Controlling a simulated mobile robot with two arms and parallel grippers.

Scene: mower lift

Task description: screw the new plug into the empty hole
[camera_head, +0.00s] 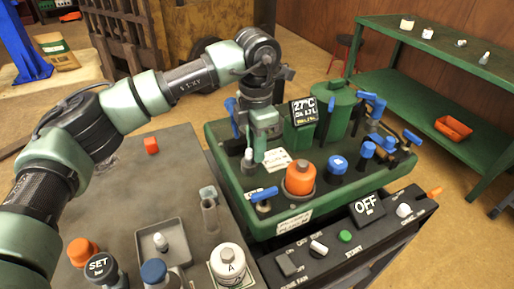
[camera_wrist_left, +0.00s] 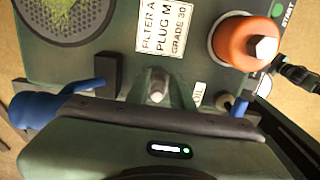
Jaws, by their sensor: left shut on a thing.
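My left gripper (camera_head: 257,155) points down over the left part of the green machine (camera_head: 227,199). It is shut on a small grey plug; the plug (camera_wrist_left: 157,88) shows between the fingers in the wrist view, and a pale plug-like piece (camera_head: 248,160) shows beside the gripper in the head view. The empty hole is not visible; the gripper and plug may cover it, and I cannot tell whether the plug touches the machine. Another small pale plug (camera_head: 160,242) stands in the grey tray (camera_head: 145,256) on the bench. My right gripper is not in view.
An orange filter (camera_head: 300,179) and several blue-handled parts stand close to the gripper on the machine. A white label (camera_head: 276,161) lies beside it. A green shelf (camera_head: 430,75) stands right.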

